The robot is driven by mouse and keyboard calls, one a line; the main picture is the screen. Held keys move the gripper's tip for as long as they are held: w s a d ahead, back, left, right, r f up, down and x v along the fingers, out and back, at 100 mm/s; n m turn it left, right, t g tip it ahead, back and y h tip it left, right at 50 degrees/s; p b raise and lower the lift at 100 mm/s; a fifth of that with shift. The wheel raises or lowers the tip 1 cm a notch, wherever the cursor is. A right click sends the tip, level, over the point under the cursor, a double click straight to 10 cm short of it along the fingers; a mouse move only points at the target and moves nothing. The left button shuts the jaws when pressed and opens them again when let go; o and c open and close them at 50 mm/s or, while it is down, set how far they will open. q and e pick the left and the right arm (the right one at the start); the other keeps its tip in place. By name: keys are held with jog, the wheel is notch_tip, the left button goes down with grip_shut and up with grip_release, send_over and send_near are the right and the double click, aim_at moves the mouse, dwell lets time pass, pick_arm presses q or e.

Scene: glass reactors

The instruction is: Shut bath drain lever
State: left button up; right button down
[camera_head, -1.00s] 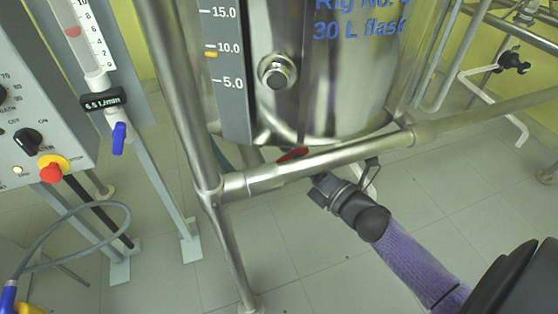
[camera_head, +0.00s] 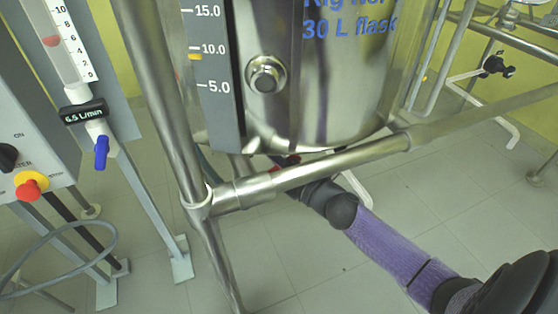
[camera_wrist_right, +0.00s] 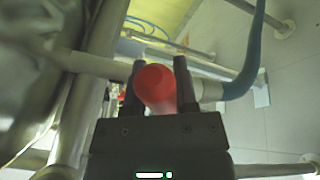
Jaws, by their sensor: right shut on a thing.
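The steel bath vessel (camera_head: 335,110) stands in a tubular frame in the head view. The red drain lever (camera_head: 288,160) shows in part under the vessel, just behind the front rail. In the right wrist view the red lever (camera_wrist_right: 153,86) points toward the camera, between two dark fingers. My right gripper (camera_wrist_right: 160,82) is shut on the lever. In the head view the rail hides the fingers, and my purple-sleeved right arm comes in from the lower right. My left gripper is not in view.
The steel front rail (camera_head: 320,172) crosses close above my right wrist. A blue hose (camera_wrist_right: 246,70) runs beside the lever in the wrist view. A control box with a red stop button (camera_head: 30,185) and a flow meter (camera_head: 82,112) stand at the left.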

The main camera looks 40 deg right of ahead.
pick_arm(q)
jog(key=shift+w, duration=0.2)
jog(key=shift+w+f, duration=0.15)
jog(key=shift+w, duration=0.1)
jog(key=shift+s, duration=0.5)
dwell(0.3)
pick_arm(e)
jog(key=f+m+t+b, duration=0.1)
jog(key=f+m, duration=0.1)
jog(key=d+f+m+b, duration=0.1)
jog(key=f+m+b, duration=0.1)
jog(key=m, duration=0.1)
jog(key=shift+s+m+t, duration=0.15)
jog(key=shift+m+t, duration=0.15)
jog(key=shift+t, duration=0.1)
jog(key=shift+c, duration=2)
grip_release()
jog(key=shift+r, duration=0.1)
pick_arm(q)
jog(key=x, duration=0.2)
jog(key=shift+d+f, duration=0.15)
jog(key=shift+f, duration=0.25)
